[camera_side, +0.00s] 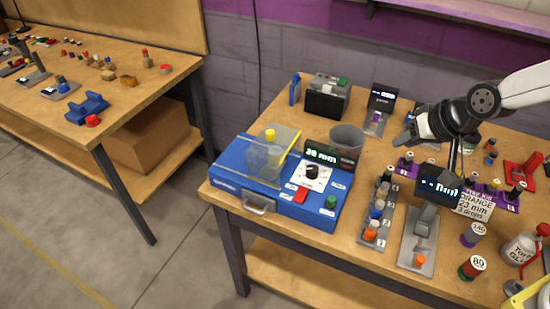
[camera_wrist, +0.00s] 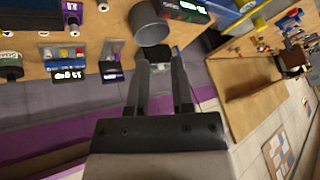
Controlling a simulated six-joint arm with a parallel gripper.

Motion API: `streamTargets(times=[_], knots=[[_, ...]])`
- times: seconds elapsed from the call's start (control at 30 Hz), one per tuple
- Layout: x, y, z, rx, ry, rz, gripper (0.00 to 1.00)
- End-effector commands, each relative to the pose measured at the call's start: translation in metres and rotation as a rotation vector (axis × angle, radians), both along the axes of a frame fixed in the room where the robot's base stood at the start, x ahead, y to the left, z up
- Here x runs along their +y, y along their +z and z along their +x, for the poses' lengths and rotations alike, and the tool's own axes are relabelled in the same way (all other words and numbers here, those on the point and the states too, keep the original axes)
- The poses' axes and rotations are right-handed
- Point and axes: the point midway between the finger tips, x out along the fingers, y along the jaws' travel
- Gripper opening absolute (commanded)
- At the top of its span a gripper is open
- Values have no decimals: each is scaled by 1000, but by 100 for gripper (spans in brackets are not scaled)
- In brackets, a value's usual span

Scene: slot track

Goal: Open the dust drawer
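A blue machine (camera_side: 318,215) stands at the left front corner of the workbench, with a clear cover, a dial, a red button and a green button. A grey metal handle (camera_side: 258,203) is on its front face; I take it to be the dust drawer's, and no gap shows around it. Part of the blue machine also shows at the top of the wrist view (camera_wrist: 226,18). My gripper (camera_side: 404,139) is in the air over the right part of the bench, well away from the handle. In the wrist view its two fingers (camera_wrist: 161,62) are apart with nothing between them.
A grey cup (camera_side: 347,140) and a display box (camera_side: 331,157) stand behind the machine. A rack of small coloured pieces (camera_side: 378,213) and a gauge (camera_side: 420,232) stand to its right. The floor (camera_side: 165,262) in front of the handle is clear.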

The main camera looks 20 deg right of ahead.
Motion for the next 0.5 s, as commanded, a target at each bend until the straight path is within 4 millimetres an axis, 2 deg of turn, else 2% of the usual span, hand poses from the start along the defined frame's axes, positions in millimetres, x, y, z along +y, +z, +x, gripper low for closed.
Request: streamTargets(times=[0.03,0.2,0.5], knots=[[15,-1,10,-34,-17,34,29],[63,3,44,-167,-115,174,29],[143,8,80,-375,-293,430,29]])
